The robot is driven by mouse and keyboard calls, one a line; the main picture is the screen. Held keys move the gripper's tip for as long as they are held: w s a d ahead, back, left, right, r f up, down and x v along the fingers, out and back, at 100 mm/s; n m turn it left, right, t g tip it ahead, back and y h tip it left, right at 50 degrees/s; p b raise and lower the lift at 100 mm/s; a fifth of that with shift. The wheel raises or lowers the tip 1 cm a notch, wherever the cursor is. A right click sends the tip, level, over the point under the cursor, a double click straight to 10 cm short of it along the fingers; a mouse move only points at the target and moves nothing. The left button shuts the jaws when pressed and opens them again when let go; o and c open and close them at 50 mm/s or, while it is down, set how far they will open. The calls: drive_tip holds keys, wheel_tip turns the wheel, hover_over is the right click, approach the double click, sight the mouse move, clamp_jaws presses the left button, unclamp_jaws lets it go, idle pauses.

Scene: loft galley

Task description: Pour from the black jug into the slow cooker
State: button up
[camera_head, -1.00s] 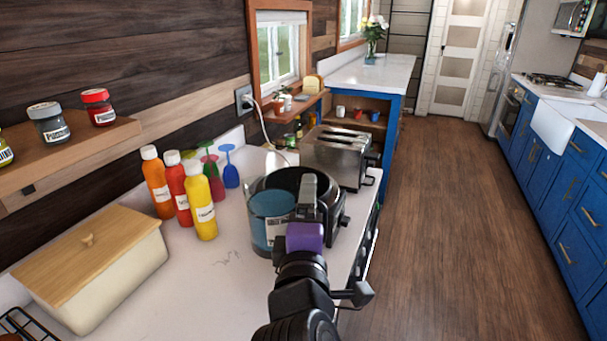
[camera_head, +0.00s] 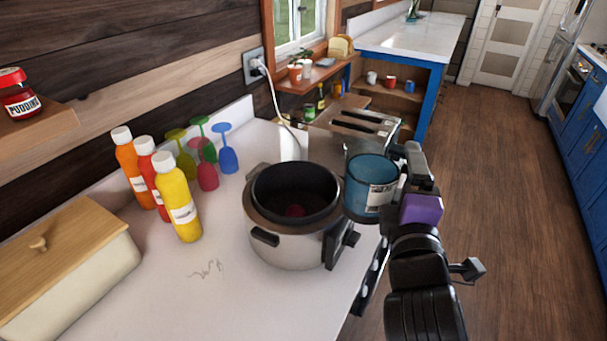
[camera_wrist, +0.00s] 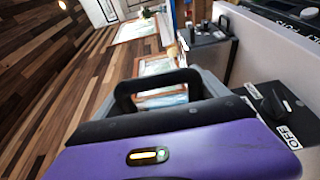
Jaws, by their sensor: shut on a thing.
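The slow cooker (camera_head: 290,247) stands on the white counter, silver outside with a black inner pot and no lid on it. A small reddish thing shows inside the pot. My gripper (camera_head: 410,172) is shut on the jug (camera_head: 368,190), which looks see-through blue with a pale label rather than black. The jug is held about upright at the right side of the cooker's rim, not over the middle of its opening. The grip on the jug is partly hidden. The wrist view shows my purple gripper body and a black loop beyond it, perhaps the jug's handle.
A toaster (camera_head: 352,130) stands behind the cooker. Sauce bottles (camera_head: 180,205) and coloured goblets (camera_head: 228,158) stand to the left. A wood-lidded bread box (camera_head: 70,265) is at the front left. Open floor (camera_head: 500,220) lies to the right.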

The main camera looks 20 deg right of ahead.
sight(376, 148)
drive_tip(key=shift+d+r, duration=0.15)
drive_tip(key=shift+d, duration=0.1)
drive_tip(key=shift+w+r, duration=0.1)
drive_tip(key=n+p, duration=0.1)
drive_tip(key=p, duration=0.1)
drive_tip(key=w+a+r+n+p, duration=0.1)
drive_tip(key=p, duration=0.1)
drive_tip(key=n+g+p, duration=0.1)
drive_tip(key=p, duration=0.1)
drive_tip(key=shift+w+a+r+n, duration=0.15)
drive_tip(key=shift+w+a+n, duration=0.1)
drive_tip(key=shift+w+n, duration=0.15)
drive_tip(key=shift+w+a+r+n+g+y+p, duration=0.35)
drive_tip(key=shift+w+r+n+p, duration=0.35)
drive_tip(key=shift+p, duration=0.6)
drive_tip(key=shift+w+a+r+n+g+p, duration=0.2)
drive_tip(key=shift+w+a+n+g+p, duration=0.05)
drive_tip(key=shift+w+a+n+p, duration=0.3)
drive_tip(key=shift+w+n, duration=0.1)
drive_tip(key=shift+n, duration=0.15)
drive_tip(key=shift+w+a+n+g+p, duration=0.3)
drive_tip(key=shift+n+g+p, duration=0.1)
drive_tip(key=shift+n+p, duration=0.1)
